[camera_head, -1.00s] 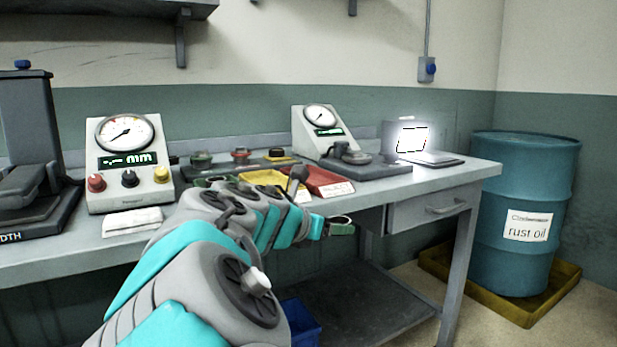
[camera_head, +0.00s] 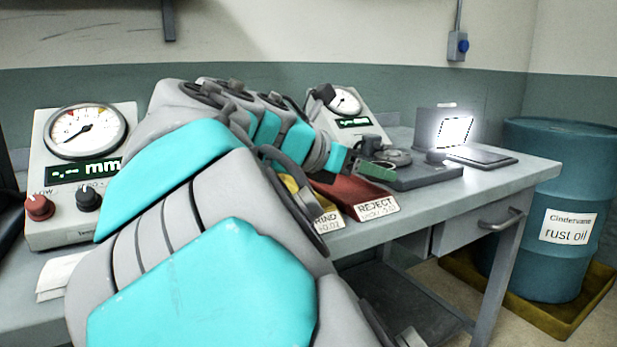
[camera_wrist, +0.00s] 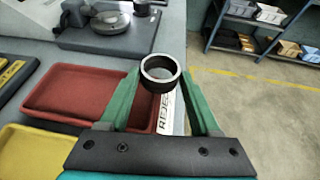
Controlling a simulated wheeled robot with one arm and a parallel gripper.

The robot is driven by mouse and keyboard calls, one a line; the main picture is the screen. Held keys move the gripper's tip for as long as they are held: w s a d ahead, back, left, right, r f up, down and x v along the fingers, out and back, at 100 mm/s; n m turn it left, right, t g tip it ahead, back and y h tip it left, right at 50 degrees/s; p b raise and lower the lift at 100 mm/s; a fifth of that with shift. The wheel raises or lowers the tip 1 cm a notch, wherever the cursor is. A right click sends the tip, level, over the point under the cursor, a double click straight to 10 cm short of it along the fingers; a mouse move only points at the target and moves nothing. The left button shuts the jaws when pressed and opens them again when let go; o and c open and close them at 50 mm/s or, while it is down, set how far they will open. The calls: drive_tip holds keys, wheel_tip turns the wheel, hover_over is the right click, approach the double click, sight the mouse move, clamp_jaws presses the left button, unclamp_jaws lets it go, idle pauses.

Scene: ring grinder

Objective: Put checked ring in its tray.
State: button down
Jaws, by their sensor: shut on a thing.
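My gripper (camera_wrist: 160,76) is shut on the checked ring (camera_wrist: 161,86), a dark metal ring with a bright rim, held between the two green fingertips. In the wrist view the ring appears over the right edge of the red tray (camera_wrist: 72,92), by its label. The height gap cannot be told. In the head view my gripper (camera_head: 374,169) is above and behind the red REJECT tray (camera_head: 345,192); the ring is not clear there. The yellow tray (camera_wrist: 38,155) lies beside the red one, its label partly readable in the head view. My arm hides any other tray.
A dial gauge (camera_head: 352,118) with a dark base stands behind the trays. A lit panel box (camera_head: 448,132) is further right. Another gauge box (camera_head: 75,165) stands at left.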

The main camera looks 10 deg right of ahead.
drive_tip(key=w+a, duration=0.2)
drive_tip(key=w, duration=0.2)
drive_tip(key=w+a+f, duration=0.1)
drive_tip(key=w+a, duration=0.1)
drive_tip(key=w, duration=0.3)
drive_tip(key=w+a, duration=0.2)
drive_tip(key=w, duration=0.2)
drive_tip(key=shift+w+a+f+p, duration=0.1)
drive_tip(key=shift+w+f+p, duration=0.1)
drive_tip(key=shift+p, duration=0.1)
drive_tip(key=shift+f+b, duration=0.3)
drive_tip(key=shift+f, duration=1.45)
drive_tip(key=shift+c, duration=1.9)
unclamp_jaws()
drive_tip(key=shift+f, duration=0.1)
drive_tip(key=shift+a+r, duration=0.3)
drive_tip(key=shift+a, duration=0.05)
drive_tip(key=p+v, duration=0.1)
drive_tip(key=v, duration=1)
drive_tip(key=shift+s, duration=0.25)
